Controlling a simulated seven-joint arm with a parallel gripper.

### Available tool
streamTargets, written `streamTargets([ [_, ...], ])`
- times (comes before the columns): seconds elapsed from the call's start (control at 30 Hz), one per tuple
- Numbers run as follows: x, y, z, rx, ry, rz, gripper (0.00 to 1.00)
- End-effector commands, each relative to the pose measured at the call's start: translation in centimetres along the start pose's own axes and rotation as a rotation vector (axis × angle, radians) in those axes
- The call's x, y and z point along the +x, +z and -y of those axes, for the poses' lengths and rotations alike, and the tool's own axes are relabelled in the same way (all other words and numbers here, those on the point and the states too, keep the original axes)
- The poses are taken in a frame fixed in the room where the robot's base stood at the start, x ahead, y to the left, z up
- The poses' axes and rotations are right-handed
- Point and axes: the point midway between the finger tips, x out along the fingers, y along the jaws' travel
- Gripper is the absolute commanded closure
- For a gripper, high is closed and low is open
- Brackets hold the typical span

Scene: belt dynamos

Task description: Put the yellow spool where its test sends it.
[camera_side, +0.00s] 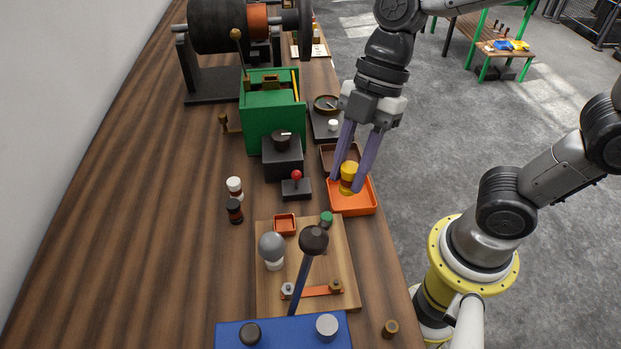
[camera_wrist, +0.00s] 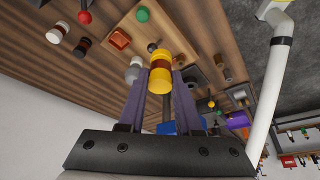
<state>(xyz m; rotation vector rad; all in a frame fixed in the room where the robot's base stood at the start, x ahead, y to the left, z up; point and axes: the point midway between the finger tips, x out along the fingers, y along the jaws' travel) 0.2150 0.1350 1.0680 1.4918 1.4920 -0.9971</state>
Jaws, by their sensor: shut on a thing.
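The yellow spool (camera_side: 348,177) has a brown band around its middle. It is held between the two purple fingers of my gripper (camera_side: 349,184), which is shut on it. In the side view it appears over the orange tray (camera_side: 362,208) at the bench's right edge; I cannot tell whether it touches the tray. The wrist view shows the spool (camera_wrist: 160,75) between the fingertips, with its near end unobstructed.
A brown tray (camera_side: 328,154) adjoins the orange one. A red-knobbed lever (camera_side: 296,186), a green machine (camera_side: 273,115) and two small spools (camera_side: 235,205) stand to the left. The bench's left side is clear.

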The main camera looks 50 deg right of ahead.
Motion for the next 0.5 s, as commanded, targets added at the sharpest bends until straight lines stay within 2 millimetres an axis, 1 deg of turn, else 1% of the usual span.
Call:
streamTargets([
  [0.1,-1.1,0.6,1.5,0.002,0.004,-0.001,1.00],
  [0.2,-1.7,0.9,2.2,0.001,0.003,-0.001,1.00],
  [0.37,-2.0,1.1,3.2,-0.058,-0.013,0.001,1.00],
  [0.5,-1.8,1.8,4.7,-0.175,-0.069,0.009,1.00],
])
